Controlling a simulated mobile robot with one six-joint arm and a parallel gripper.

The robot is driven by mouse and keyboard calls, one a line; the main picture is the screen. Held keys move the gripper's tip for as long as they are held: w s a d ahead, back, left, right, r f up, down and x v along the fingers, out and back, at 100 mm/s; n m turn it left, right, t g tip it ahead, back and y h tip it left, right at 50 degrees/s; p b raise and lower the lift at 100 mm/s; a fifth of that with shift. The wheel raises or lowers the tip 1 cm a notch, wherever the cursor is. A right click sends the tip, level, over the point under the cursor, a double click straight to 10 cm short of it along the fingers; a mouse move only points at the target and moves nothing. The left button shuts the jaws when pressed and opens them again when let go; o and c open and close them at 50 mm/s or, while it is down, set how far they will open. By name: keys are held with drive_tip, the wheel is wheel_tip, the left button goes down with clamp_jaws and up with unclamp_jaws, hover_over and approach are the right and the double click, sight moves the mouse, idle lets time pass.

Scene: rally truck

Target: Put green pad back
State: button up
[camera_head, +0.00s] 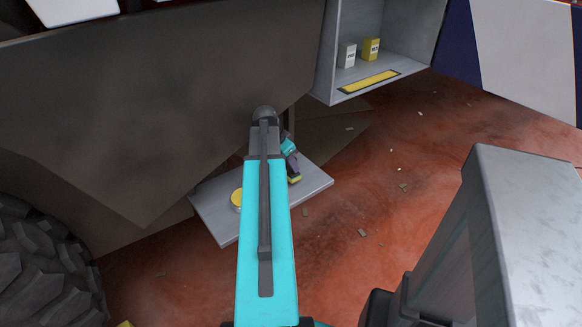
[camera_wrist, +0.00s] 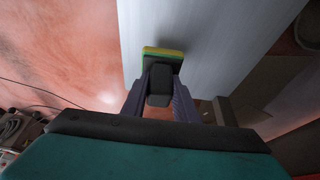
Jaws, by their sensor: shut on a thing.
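The green pad (camera_wrist: 163,51) shows in the wrist view as a small block with a green and yellow edge and a dark grip. My gripper (camera_wrist: 160,90) is shut on the dark grip, with its purple fingers on both sides. The pad is over or on a pale grey board; contact cannot be told. In the head view my gripper (camera_head: 293,166) is partly behind my arm, at the board's right part, with the pad's yellow-green edge (camera_head: 295,179) below it.
The grey board (camera_head: 317,179) carries a yellow-topped round tin (camera_head: 236,198) at its left. An open grey compartment (camera_head: 400,35) in the truck side holds a white box (camera_head: 347,55), a yellow box (camera_head: 370,49) and a yellow strip (camera_head: 369,82). A large tyre (camera_head: 45,265) stands at left.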

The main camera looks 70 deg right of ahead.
drive_tip(key=shift+d, duration=0.15)
drive_tip(key=shift+w+d, duration=0.15)
drive_tip(key=shift+d, duration=0.45)
drive_tip(key=shift+d+f, duration=0.25)
drive_tip(key=shift+a+f+p, duration=0.15)
drive_tip(key=shift+f+p, duration=0.15)
drive_tip(key=shift+f, duration=1.1)
drive_tip(key=shift+f, duration=0.2)
drive_tip(key=o, duration=0.9)
drive_tip(key=v, duration=1.4)
drive_tip(key=shift+a+f+b, duration=0.1)
drive_tip(key=shift+b, duration=0.2)
